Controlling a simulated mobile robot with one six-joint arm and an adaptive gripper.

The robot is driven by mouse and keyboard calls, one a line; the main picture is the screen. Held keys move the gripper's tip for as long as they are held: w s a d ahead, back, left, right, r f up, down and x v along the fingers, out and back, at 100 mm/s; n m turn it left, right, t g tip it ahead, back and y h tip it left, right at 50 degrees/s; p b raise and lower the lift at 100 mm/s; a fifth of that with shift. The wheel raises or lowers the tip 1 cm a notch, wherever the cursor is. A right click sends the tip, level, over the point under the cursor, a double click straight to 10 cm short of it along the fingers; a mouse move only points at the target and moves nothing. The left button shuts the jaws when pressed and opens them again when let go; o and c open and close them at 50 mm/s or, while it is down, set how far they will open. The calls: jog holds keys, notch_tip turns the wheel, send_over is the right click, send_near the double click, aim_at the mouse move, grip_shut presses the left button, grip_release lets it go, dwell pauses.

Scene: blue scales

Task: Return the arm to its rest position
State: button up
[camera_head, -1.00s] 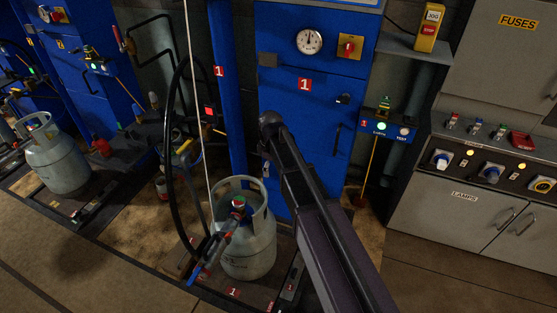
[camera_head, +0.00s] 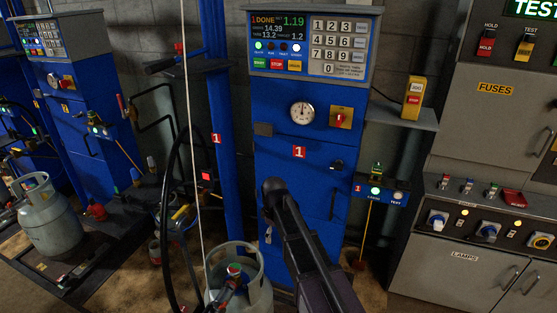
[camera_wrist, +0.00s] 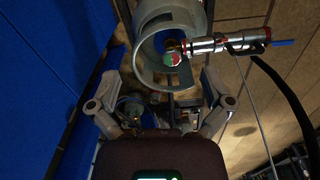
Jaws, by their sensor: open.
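My arm reaches up from the lower middle of the head view, in front of the blue scale cabinet (camera_head: 278,190). In the wrist view my gripper (camera_wrist: 166,88) has its two fingers spread wide apart with nothing between them. A grey gas cylinder (camera_wrist: 172,22) with a collar lies beyond the fingertips, apart from them. In the head view this cylinder (camera_head: 258,297) stands at the bottom, partly cut off. A filling head with a blue-ended lever (camera_wrist: 225,46) is on its valve. My gripper's fingers are not visible in the head view.
The cabinet has a keypad panel (camera_head: 310,48) reading "DONE", a gauge (camera_head: 302,113) and a red switch (camera_head: 340,118). A shelf with a yellow stop box (camera_head: 413,98) and a grey lamp-test cabinet (camera_head: 450,265) stand right. A second cylinder (camera_head: 48,230) is at left. A black hose hangs beside the near cylinder.

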jog(key=s+d+r+m+p, duration=0.4)
jog(key=s+d+m, duration=0.2)
jog(key=d, duration=0.3)
jog(key=s+d+r+m+p, duration=0.3)
jog(key=s+d+m, duration=0.3)
jog(key=s+d, duration=0.3)
jog(key=shift+d+r+m+p, duration=0.3)
jog(key=shift+d+r+p, duration=0.05)
jog(key=shift+d, duration=0.4)
jog(key=shift+w, duration=0.1)
